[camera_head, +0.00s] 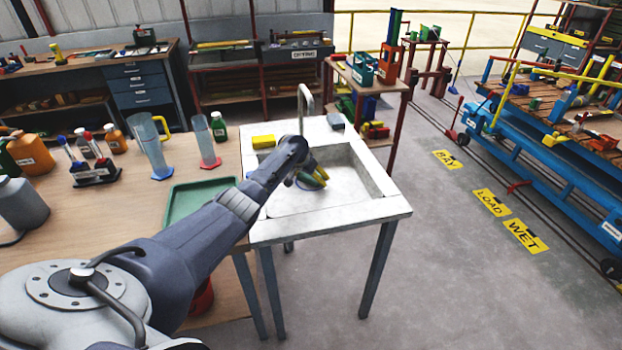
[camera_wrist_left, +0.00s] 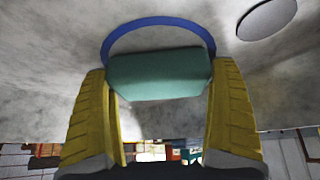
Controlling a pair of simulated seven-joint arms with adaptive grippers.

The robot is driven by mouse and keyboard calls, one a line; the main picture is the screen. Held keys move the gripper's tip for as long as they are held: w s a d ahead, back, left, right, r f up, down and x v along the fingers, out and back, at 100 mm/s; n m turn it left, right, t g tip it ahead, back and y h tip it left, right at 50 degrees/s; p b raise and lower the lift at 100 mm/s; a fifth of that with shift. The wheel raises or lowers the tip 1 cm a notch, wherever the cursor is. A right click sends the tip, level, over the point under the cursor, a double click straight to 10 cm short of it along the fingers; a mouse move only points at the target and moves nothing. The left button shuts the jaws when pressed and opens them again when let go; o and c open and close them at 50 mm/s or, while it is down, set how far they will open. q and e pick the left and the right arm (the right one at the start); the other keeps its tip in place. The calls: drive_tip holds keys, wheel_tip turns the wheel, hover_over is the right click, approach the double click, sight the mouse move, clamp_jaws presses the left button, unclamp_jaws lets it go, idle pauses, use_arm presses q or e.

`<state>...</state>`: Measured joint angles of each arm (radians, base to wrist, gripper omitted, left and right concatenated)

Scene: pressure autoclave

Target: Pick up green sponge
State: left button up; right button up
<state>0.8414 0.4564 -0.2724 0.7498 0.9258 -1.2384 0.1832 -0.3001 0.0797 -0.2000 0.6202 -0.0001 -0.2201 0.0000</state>
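The green sponge (camera_wrist_left: 158,74) lies between the two yellow fingers of my left gripper (camera_wrist_left: 160,85) in the left wrist view. Its two ends come right up to the fingers with no clear gap. Whether the fingers press on it I cannot tell. A blue ring (camera_wrist_left: 158,21) shows behind the sponge. In the head view my left gripper (camera_head: 314,175) reaches down into the basin of the grey sink (camera_head: 338,214). The sponge is mostly hidden there by the gripper. My right gripper is not in view.
A yellow sponge-like block (camera_head: 263,142) and a grey block (camera_head: 336,122) sit on the sink's back rim beside the faucet (camera_head: 304,100). A green tray (camera_head: 188,208) and cylinders (camera_head: 152,150) stand on the wooden table at left. The drain (camera_wrist_left: 266,17) shows in the wrist view.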

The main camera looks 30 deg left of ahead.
use_arm(q)
drive_tip(key=c, duration=0.3)
drive_tip(key=shift+c, duration=0.4)
wheel_tip(320, 180, up, 10)
drive_tip(key=shift+r, duration=0.1)
idle(0.4)
